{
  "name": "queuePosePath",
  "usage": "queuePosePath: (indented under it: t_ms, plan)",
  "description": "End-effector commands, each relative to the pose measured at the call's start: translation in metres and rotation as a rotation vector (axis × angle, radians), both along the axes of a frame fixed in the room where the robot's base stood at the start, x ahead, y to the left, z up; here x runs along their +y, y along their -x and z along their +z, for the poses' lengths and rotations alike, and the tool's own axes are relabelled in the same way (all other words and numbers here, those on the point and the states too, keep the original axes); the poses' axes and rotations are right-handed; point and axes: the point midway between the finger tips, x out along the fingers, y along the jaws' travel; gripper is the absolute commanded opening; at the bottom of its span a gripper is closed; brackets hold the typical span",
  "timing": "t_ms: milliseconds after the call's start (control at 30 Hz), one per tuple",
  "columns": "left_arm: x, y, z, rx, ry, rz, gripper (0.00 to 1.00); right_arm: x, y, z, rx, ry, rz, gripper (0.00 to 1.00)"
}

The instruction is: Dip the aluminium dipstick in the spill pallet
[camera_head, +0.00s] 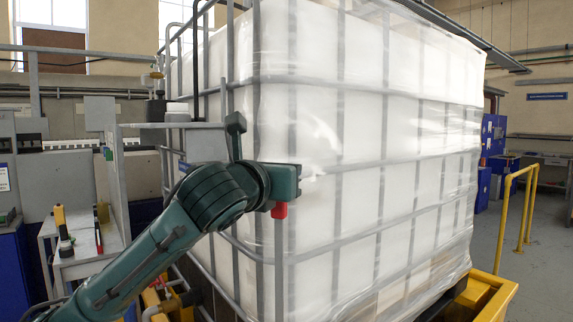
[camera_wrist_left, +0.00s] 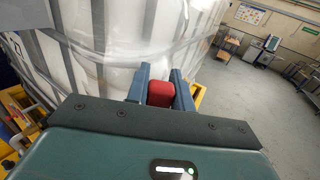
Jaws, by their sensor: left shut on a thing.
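My left gripper (camera_head: 287,186) is shut on the red handle (camera_head: 279,211) of the dipstick, in front of the near corner of the white tank. A thin grey rod (camera_head: 279,270) runs straight down below the handle; it looks like the dipstick, and its lower end is out of the picture. In the left wrist view the red handle (camera_wrist_left: 160,94) sits between the two fingers (camera_wrist_left: 159,82). The yellow spill pallet (camera_head: 490,297) shows under the tank at the lower right, and a bit of yellow at its left. Its inside is mostly hidden. My right gripper is not in view.
The large film-wrapped tank (camera_head: 360,130) in a grey cage fills the middle, close to my arm. A small grey table (camera_head: 85,262) with tools stands at the left. A yellow guard rail (camera_head: 505,215) stands at the right, with open floor around it.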

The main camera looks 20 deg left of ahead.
Motion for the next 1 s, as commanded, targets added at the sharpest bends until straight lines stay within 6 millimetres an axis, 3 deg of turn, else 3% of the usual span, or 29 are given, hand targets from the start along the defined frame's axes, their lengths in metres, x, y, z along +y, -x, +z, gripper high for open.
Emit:
queuePosePath:
  t_ms: [1000]
  plan:
    - [0.0, 0.0, -0.124, 0.003, 0.001, -0.001, 0.0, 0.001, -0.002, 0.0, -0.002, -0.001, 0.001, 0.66]
